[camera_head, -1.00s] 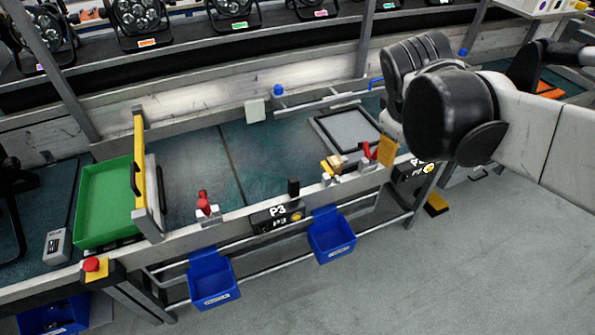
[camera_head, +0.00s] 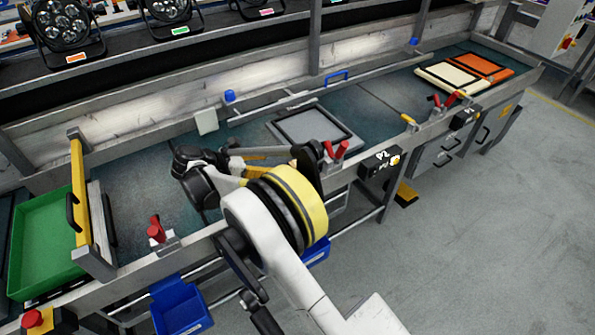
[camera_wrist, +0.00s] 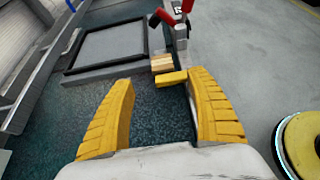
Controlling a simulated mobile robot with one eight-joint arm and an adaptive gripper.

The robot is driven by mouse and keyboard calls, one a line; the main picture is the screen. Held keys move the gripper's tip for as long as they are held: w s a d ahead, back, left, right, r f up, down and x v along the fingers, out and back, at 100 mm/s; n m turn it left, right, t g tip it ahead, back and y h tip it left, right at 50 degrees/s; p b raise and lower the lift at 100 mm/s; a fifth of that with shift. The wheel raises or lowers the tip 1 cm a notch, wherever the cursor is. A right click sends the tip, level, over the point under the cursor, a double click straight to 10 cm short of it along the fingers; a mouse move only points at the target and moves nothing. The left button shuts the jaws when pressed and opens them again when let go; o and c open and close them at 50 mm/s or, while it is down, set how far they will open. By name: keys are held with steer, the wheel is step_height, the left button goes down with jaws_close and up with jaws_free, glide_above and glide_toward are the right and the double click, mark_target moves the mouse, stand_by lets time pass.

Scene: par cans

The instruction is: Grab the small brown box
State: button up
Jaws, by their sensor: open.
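The small brown box (camera_wrist: 162,64), pale tan on top, lies on the dark green bench top in the wrist view. It is beside the corner of a grey framed panel, beyond my fingertips. A small yellow piece (camera_wrist: 171,79) sits just nearer than it, close to the right fingertip. My gripper (camera_wrist: 160,92) is open, its two yellow fingers apart with only bench surface between them. In the head view my gripper (camera_head: 266,160) is low over the bench, partly covered by my arm. The box cannot be made out there.
The grey framed panel (camera_head: 315,128) lies behind my gripper. Red-handled clamps (camera_head: 335,150) stand along the front rail, close right of the box in the wrist view (camera_wrist: 180,25). A green tray (camera_head: 40,240) is at left. Open bench lies left of my gripper.

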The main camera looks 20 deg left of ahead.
steer(key=b+x, duration=0.2)
steer(key=x, duration=0.3)
steer(key=shift+w+d+f, duration=0.15)
steer(key=shift+w+f, duration=0.05)
steer(key=shift+f, duration=0.1)
steer(key=b+x, duration=0.3)
steer(key=x, duration=0.2)
steer(key=shift+d+r, duration=0.1)
steer(key=shift+d, duration=0.15)
steer(key=shift+r, duration=0.15)
steer(key=c, duration=1.3)
